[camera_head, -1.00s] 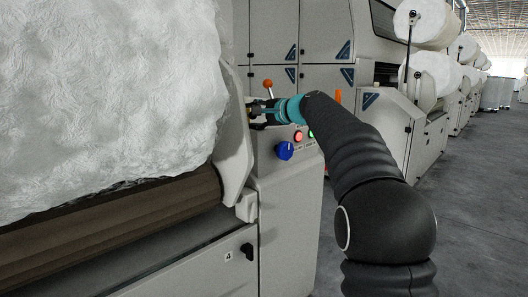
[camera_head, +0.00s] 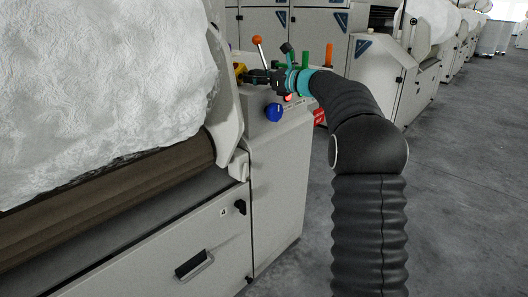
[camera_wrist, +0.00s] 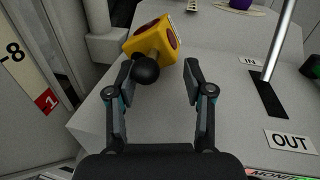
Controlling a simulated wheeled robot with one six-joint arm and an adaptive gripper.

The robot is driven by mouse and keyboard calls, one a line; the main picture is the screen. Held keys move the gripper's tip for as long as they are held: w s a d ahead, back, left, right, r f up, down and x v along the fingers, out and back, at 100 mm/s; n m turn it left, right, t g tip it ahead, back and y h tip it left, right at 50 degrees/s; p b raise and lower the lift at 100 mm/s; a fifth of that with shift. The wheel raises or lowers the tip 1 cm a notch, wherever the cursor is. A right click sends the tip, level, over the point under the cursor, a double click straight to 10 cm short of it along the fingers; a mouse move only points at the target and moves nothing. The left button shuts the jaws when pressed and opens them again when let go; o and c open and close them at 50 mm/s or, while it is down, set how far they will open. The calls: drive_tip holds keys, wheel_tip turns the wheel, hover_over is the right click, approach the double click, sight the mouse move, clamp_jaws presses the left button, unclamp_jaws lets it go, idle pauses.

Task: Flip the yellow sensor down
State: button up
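The yellow sensor (camera_wrist: 150,38) is a yellow block with dark red round faces, seen at the top of the wrist view. A black ball knob (camera_wrist: 145,68) sticks out from it towards me. My gripper (camera_wrist: 160,76) is open, with the knob between its fingertips and nearer the left one. I cannot tell whether that finger touches it. In the head view, a small yellow part of the sensor (camera_head: 240,69) shows just beyond my gripper (camera_head: 252,77), which hides the rest.
A metal lever (camera_wrist: 281,40) rises from a slot between IN and OUT labels, right of my gripper. In the head view, it has an orange ball (camera_head: 257,40). A blue knob (camera_head: 274,112) sits on the panel front. White fibre (camera_head: 95,90) fills the left.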

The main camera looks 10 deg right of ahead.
drive_tip(key=shift+w+d+f+m, duration=0.1)
drive_tip(key=shift+d+f+m, duration=0.15)
drive_tip(key=shift+m, duration=0.45)
drive_tip(key=f+v, duration=0.1)
drive_tip(key=v, duration=1.3)
drive_tip(key=s+a+f+n+g+h, duration=0.3)
drive_tip(key=s+a+n, duration=0.3)
drive_tip(key=s, duration=0.5)
drive_tip(key=s+a+f+n+g+h, duration=0.2)
drive_tip(key=s+a+f+n, duration=0.3)
drive_tip(key=s, duration=0.7)
drive_tip(key=shift+a+n+g+h, duration=0.45)
drive_tip(key=shift+a+n, duration=0.75)
drive_tip(key=shift+a, duration=0.5)
drive_tip(key=shift+f, duration=0.15)
